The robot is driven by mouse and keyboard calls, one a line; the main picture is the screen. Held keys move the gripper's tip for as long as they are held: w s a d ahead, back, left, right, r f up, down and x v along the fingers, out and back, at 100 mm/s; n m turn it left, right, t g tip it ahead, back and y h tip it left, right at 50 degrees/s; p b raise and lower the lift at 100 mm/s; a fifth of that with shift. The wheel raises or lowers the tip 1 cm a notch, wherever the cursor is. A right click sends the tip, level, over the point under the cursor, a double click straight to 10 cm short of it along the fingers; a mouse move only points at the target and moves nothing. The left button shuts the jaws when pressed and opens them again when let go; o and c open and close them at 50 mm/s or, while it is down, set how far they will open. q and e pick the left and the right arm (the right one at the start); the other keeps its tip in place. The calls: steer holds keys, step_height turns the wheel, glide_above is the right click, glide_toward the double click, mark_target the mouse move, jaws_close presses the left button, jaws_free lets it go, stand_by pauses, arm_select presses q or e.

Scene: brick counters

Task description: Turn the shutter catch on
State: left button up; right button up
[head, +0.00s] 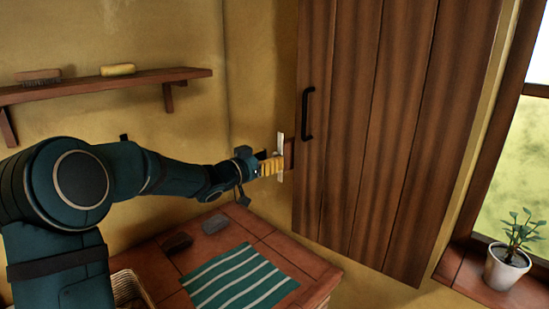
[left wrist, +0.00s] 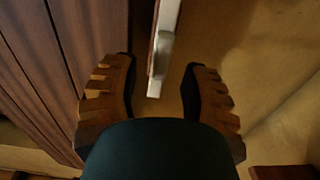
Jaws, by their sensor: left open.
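The shutter catch (head: 280,150) is a pale upright bar on a small brown block (head: 290,153), beside the left edge of the brown plank shutter (head: 375,130). My left gripper (head: 273,166), with yellow-brown ridged fingers, is at the catch. In the left wrist view the catch (left wrist: 163,50) is a white bar with a grey knob, running down between the two open fingers (left wrist: 160,78). Gaps show on both sides of it, so the fingers do not appear to grip it. My right gripper is out of view.
A wall shelf (head: 110,84) holds a brush (head: 39,76) and a yellow item (head: 118,69). Below, a tiled counter (head: 300,262) bears a striped cloth (head: 238,282) and two dark blocks. A potted plant (head: 508,262) stands on the right sill. The shutter has a black handle (head: 307,114).

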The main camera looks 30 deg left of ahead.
arm_select(q)
steer(key=shift+x, duration=1.1)
steer(key=shift+s, duration=0.1)
jaws_close()
